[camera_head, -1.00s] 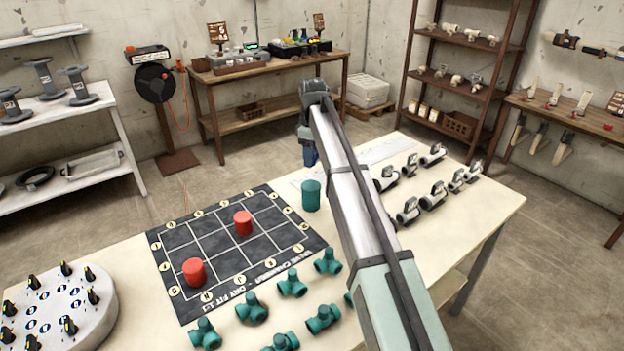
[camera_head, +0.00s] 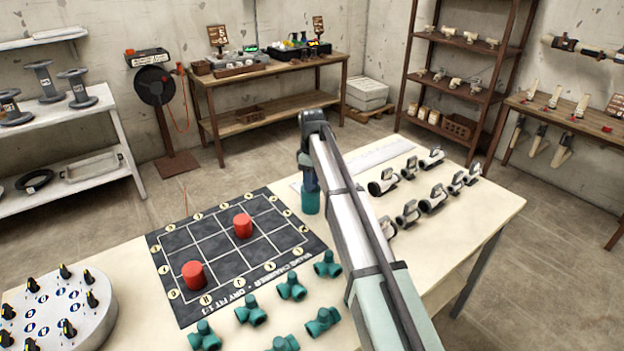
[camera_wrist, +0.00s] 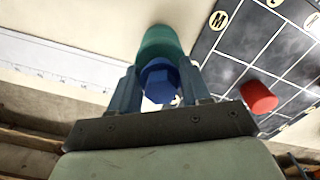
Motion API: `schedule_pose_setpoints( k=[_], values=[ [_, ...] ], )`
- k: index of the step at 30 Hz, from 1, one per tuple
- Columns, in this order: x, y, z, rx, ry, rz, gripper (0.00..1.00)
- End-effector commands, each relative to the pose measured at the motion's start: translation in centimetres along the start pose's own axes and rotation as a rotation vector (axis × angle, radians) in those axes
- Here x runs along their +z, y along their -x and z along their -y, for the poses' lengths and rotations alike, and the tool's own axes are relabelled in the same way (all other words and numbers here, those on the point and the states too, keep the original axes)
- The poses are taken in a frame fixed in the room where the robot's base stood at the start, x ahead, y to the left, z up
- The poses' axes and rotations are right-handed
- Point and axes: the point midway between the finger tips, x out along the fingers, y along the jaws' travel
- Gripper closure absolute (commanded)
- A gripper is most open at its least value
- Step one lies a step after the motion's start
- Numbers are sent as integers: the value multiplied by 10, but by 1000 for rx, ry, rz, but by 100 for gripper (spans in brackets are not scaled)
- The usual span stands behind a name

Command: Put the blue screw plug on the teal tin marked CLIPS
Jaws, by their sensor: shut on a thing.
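The blue screw plug (camera_wrist: 160,84) is between the two fingers of my gripper (camera_wrist: 162,92) in the wrist view, with its hexagonal end toward the camera. The teal tin (camera_head: 311,204) stands upright on the table just right of the dark grid mat. It also shows in the wrist view (camera_wrist: 157,40), directly beyond the plug. My gripper (camera_head: 310,182) is right over the tin in the head view and hides its top. I cannot tell whether plug and tin touch. No CLIPS marking can be read on the tin.
Two red cylinders (camera_head: 194,275) (camera_head: 243,226) stand on the dark grid mat (camera_head: 203,240). Several teal pipe fittings (camera_head: 291,287) lie in front. Several white and grey valves (camera_head: 407,213) stand right of my arm. A round grey knob board (camera_head: 60,318) is at front left.

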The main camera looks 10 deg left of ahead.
Motion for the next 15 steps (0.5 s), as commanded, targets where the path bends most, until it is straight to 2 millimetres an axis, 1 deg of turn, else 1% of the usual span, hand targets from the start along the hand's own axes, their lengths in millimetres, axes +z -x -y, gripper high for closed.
schedule_pose_setpoints(
  k=[2,3,10,15],
  values=[
    [0,-2,0,0,0,0,81],
    [0,-2,0,0,0,0,50],
    [0,-2,0,0,0,0,28],
    [0,-2,0,0,0,0,27]
  ],
)
